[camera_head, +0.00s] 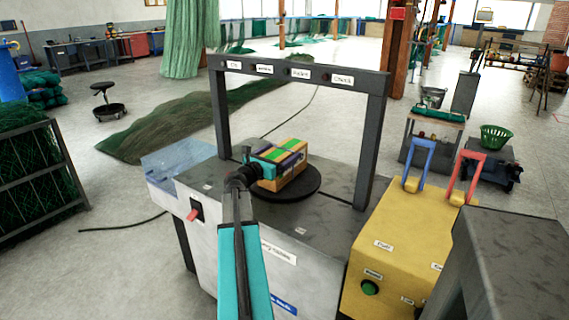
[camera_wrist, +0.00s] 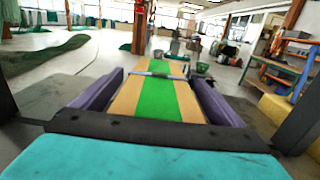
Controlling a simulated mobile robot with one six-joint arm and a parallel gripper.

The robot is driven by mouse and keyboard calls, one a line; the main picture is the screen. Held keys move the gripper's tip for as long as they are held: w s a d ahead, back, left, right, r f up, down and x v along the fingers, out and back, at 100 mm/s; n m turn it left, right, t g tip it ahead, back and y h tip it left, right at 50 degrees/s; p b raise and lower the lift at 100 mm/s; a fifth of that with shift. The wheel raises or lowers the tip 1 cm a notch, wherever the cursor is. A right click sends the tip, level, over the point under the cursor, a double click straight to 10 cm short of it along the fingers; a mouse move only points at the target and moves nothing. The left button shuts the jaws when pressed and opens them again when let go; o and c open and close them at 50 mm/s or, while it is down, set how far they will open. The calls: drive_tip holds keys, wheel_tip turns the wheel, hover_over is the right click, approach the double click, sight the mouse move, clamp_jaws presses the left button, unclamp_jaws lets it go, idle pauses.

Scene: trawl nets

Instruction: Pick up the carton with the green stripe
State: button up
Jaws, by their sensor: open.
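The carton with the green stripe (camera_head: 288,183) is a tan box standing on the round dark turntable (camera_head: 310,190) of the grey machine, under its dark frame. The stripe runs along its top, and in the wrist view (camera_wrist: 158,100) it stretches straight away from me between my fingers. My gripper (camera_head: 287,153), with a teal body and purple fingers, comes in from the left at the carton's top. It is open, with one finger on each side of the stripe in the wrist view. I cannot tell whether the fingers touch the carton or how far down they reach.
The dark frame (camera_head: 222,110) with small labels arches over the turntable. A yellow cabinet (camera_head: 400,245) with blue and red handles stands at the right. A clear bluish tray (camera_head: 178,160) is at the machine's left edge. Green netting (camera_head: 180,115) lies on the floor behind.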

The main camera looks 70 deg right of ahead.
drive_tip(key=c, duration=2.2)
drive_tip(key=shift+o, duration=0.2)
drive_tip(key=shift+r, duration=0.1)
drive_tip(key=shift+r+p, duration=0.45)
drive_tip(key=shift+r, duration=4.5)
